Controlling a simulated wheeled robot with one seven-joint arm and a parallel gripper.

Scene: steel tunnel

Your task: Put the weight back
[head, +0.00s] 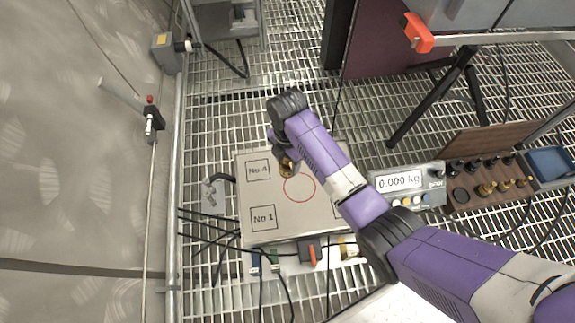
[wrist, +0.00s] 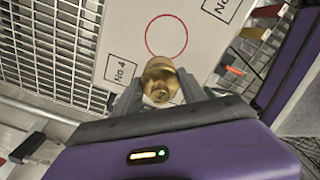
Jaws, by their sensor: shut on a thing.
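My gripper (wrist: 160,97) is shut on a brass weight (wrist: 160,75). In the head view the weight (head: 286,167) shows at the tip of my purple arm, over the pale board between the No 4 square and the red circle. The board (head: 285,230) has squares marked No 4 (head: 258,170) and No 1 (head: 263,217). Its right part is hidden by my arm. The wooden weight rack (head: 462,208) at the right holds several dark and brass weights in rows. The scale display (head: 399,181) reads 0.000 kg.
A blue tray (head: 550,163) sits at the right end of the rack. A brown panel (head: 490,140) stands behind the rack. Cables run over the grated floor in front of the board. A metal rail (head: 175,200) runs along the left.

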